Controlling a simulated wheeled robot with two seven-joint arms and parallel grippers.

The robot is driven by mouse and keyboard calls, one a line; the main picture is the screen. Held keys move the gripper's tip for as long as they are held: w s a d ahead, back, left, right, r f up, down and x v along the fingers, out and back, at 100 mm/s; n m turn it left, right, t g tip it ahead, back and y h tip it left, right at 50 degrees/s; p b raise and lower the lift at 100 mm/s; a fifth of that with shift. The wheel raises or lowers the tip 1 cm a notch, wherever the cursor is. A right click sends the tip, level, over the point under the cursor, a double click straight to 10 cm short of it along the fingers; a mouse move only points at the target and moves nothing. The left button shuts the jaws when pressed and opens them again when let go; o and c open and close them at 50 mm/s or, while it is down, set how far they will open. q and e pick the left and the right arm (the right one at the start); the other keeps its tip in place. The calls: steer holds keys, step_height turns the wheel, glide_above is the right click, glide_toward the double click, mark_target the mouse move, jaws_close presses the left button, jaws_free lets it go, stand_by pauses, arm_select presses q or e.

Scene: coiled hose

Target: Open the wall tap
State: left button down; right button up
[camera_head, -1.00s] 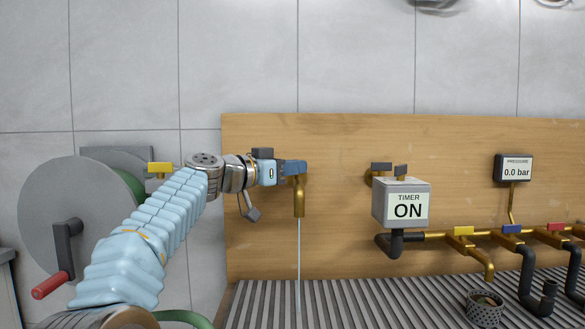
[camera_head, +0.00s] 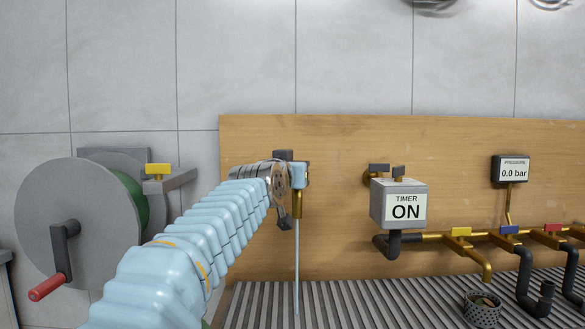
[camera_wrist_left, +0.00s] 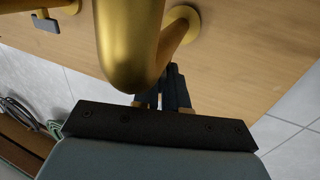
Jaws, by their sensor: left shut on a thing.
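The brass wall tap (camera_head: 297,208) sticks out from the wooden board, and a thin stream of water (camera_head: 296,265) falls from its spout. My left gripper (camera_head: 302,172) is at the top of this tap, shut on its handle. The gripper and arm hide most of the handle. In the left wrist view the tap's brass body (camera_wrist_left: 130,45) is large and close, and the dark fingers (camera_wrist_left: 165,95) show just beyond it. My right gripper is not in view.
To the right stands a timer box (camera_head: 400,205) reading ON, with a second tap behind it. Farther right are a brass manifold with coloured handles and a pressure display (camera_head: 511,169) at 0.0 bar. A hose reel (camera_head: 75,215) is at the left. A ribbed grate (camera_head: 370,300) lies below.

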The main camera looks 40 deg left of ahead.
arm_select(q)
steer(key=shift+w+d+n+g+y, duration=0.15)
steer(key=shift+n+g+y, duration=0.5)
steer(key=shift+n+y, duration=0.35)
steer(key=shift+d+n+g+y, duration=0.1)
steer(key=shift+n+g+y, duration=0.6)
steer(key=shift+y, duration=0.5)
steer(key=shift+f, duration=0.1)
steer(key=c, duration=1.3)
jaws_free()
steer(key=shift+o, duration=0.2)
steer(key=b+v, duration=0.3)
steer(key=v, duration=1)
steer(key=shift+s+d+b, duration=0.2)
steer(key=shift+d+b, duration=0.15)
steer(key=shift+d, duration=0.05)
